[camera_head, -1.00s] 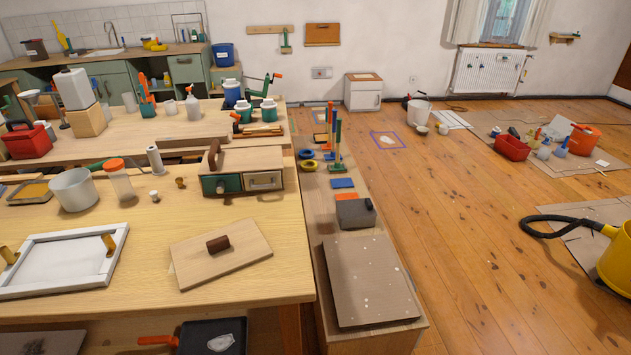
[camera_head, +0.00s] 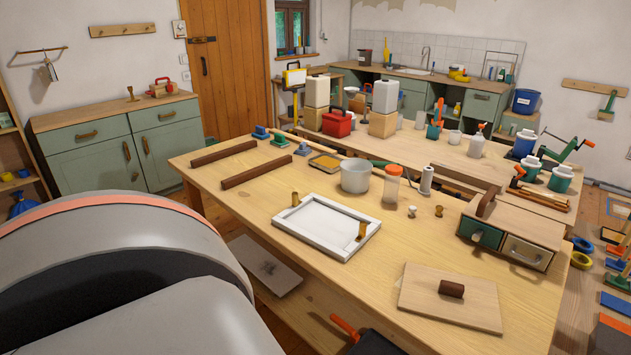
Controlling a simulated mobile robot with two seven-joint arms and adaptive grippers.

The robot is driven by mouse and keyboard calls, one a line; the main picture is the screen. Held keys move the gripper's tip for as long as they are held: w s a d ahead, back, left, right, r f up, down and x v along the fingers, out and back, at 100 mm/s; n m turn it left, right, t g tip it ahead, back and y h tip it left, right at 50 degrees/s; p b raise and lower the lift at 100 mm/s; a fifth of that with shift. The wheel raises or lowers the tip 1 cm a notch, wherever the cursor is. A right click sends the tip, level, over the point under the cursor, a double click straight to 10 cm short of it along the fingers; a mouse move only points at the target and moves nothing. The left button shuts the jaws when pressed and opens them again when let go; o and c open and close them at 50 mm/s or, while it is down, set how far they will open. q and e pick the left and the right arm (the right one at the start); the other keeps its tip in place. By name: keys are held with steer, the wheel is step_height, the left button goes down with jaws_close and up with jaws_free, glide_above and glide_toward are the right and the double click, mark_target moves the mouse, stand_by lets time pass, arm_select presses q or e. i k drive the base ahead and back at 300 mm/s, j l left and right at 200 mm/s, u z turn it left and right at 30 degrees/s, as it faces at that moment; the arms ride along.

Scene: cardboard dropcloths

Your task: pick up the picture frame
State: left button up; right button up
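The picture frame (camera_head: 284,215) is a white rectangular frame with a pale panel inside. It lies flat on the wooden workbench (camera_head: 300,268), near its front edge and around the middle of the view. A small brass-coloured piece stands at its far left corner and another at its right side. Nothing is touching it from my side. A large grey part of my own arm fills the lower left of the view, apart from the frame. Neither of my grippers shows in the view.
Dark wooden bars (camera_head: 256,164) lie left of the frame. A grey pot (camera_head: 355,176) and an orange-lidded jar (camera_head: 391,187) stand behind it. A board with a handle (camera_head: 451,300) and a drawer box (camera_head: 512,230) are to the right. Bare benchtop lies left of the frame.

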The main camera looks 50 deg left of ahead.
mark_target(329, 226)
steer(key=u, duration=1.65)
steer(key=i+j+z, duration=0.1)
steer(key=z, duration=0.8)
steer(key=j+z, duration=0.35)
steer(key=j, duration=0.15)
steer(key=j+z, duration=0.35)
steer(key=k+j+z, duration=0.1)
steer(key=j, duration=0.6)
steer(key=k+j+z, duration=0.15)
steer(key=j, duration=0.2)
